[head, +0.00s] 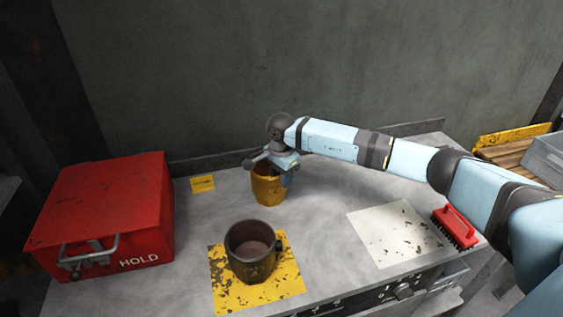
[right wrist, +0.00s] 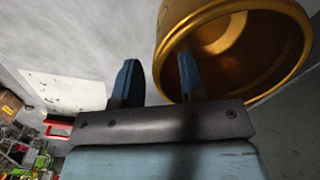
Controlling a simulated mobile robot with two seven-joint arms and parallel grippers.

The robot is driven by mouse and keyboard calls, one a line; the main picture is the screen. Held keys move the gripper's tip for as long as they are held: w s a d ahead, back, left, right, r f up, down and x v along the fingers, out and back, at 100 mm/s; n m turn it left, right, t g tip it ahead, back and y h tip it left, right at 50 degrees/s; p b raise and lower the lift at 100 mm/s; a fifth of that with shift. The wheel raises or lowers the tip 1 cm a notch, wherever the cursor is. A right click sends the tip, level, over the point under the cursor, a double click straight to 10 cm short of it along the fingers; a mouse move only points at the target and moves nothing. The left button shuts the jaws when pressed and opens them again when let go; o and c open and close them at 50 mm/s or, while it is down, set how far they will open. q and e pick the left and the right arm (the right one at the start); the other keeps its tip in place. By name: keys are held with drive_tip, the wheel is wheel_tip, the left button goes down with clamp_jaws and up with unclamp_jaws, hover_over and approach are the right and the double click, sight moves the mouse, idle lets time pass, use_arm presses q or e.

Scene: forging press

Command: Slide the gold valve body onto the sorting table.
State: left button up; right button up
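The gold valve body (head: 267,190) stands upright on the grey table (head: 320,215), near its back edge. My right gripper (head: 287,176) is at the valve body's right rim, coming from above. In the right wrist view, the valve body (right wrist: 285,75) shows its open mouth. The right gripper's fingers (right wrist: 160,82) are spread: one overlaps the mouth, the other is outside the rim with a small gap to the wall. I cannot tell whether either finger touches it. My left gripper is not in view.
A dark pot (head: 252,255) stands on a worn yellow square (head: 285,285) in front. A red HOLD box (head: 105,215) fills the left end. A pale sheet (head: 385,230) and red brush (head: 456,227) lie right. A small yellow label (head: 202,184) is near the back.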

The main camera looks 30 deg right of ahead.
drive_tip(key=shift+f, duration=0.7)
drive_tip(key=shift+c, duration=0.5)
clamp_jaws()
idle(0.6)
